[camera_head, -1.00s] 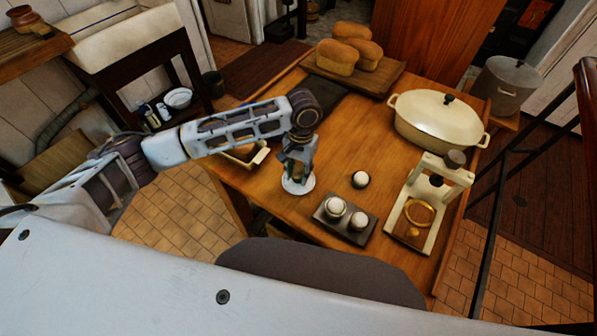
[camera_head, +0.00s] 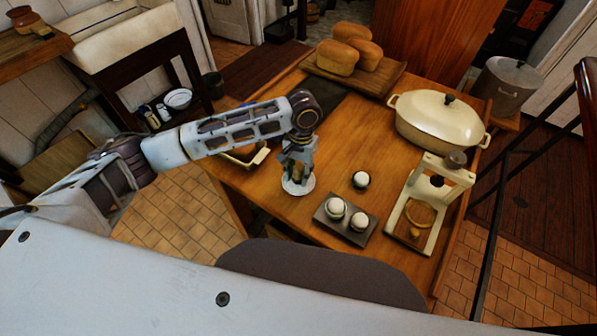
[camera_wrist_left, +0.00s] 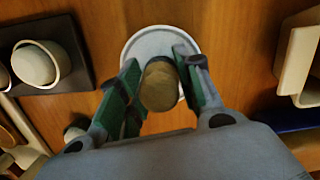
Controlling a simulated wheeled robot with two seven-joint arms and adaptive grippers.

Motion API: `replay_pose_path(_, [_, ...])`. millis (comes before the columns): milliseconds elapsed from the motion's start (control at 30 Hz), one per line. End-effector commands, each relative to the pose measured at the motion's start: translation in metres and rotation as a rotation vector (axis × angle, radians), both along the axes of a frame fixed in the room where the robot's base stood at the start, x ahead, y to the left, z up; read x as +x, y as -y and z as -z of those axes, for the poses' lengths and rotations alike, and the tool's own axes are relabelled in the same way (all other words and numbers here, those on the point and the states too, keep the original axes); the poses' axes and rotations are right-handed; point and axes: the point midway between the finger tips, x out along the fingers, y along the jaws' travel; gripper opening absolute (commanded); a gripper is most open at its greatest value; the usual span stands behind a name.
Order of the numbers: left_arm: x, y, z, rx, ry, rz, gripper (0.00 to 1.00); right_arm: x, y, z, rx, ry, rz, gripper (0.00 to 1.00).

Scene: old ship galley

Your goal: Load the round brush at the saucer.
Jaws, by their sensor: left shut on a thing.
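The round brush (camera_wrist_left: 160,87) shows in the left wrist view as a round brown wooden top between the green-padded fingers; its lower part is hidden. The white saucer (camera_wrist_left: 147,38) lies on the wooden table right below it. My left gripper (camera_wrist_left: 158,84) is shut on the brush and points down over the saucer. I cannot tell whether the brush touches the saucer. My right gripper is not in view.
A dark tray (camera_head: 323,215) with two white-topped round cups is right of the saucer, with another small round cup (camera_head: 361,180) behind it. A cream stand (camera_head: 415,235) and a lidded pot (camera_head: 425,120) are farther right. Bread loaves (camera_head: 337,57) lie at the back.

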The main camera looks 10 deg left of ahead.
Motion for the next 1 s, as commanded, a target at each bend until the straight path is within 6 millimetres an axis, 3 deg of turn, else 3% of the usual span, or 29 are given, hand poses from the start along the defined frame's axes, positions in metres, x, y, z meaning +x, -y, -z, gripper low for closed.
replay_pose_path(1000, [0.0000, 0.0003, 0.0073, 0.000, 0.000, 0.000, 0.15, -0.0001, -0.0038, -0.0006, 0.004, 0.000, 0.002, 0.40])
